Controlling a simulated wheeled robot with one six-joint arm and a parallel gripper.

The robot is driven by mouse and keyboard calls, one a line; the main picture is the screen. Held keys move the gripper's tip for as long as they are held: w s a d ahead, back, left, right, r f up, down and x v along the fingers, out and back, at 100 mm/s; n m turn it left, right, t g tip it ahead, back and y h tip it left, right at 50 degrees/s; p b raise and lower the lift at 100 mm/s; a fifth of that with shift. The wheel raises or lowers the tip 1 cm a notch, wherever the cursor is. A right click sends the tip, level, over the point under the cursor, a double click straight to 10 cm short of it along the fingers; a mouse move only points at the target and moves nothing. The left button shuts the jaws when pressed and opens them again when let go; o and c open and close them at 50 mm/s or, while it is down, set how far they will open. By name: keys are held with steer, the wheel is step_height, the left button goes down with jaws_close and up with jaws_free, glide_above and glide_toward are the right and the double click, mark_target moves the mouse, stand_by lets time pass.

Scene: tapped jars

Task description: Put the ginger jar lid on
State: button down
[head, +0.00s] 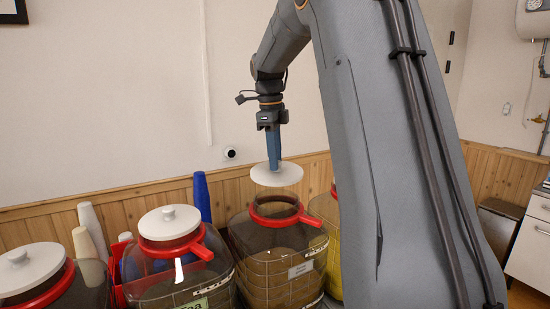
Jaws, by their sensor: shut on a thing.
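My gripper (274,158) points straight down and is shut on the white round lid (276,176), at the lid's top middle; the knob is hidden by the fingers. The lid is held level above the open mouth of a dark-filled glass jar (275,245). A gap shows between the lid and the jar's red collar (262,219). The jar has a small pale label (301,269) whose words are too small to read.
A jar with its white lid on (170,222) stands to the left, and another lidded jar (30,268) at the far left. A yellowish jar (325,209) is partly hidden behind my arm. Stacked cups (202,197) stand behind, near the wall.

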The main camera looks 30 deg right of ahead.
steer(key=shift+d+r+g+p, duration=0.1)
steer(key=shift+g+p, duration=0.2)
steer(key=shift+p, duration=0.85)
steer(key=shift+w+f+b, duration=0.1)
steer(key=shift+f+b, duration=1.3)
steer(key=shift+f, duration=1.75)
steer(key=shift+f+b, duration=0.4)
steer(key=shift+f, duration=0.6)
steer(key=c, duration=1.4)
jaws_free()
steer(key=shift+c, duration=0.2)
steer(key=shift+r, duration=0.1)
steer(key=shift+w+a+r+b, duration=0.15)
steer(key=shift+r+b, duration=0.55)
steer(key=shift+r, duration=1.25)
steer(key=shift+a+r+b, duration=0.1)
steer(key=shift+r+b, duration=0.6)
steer(key=shift+r, duration=1.2)
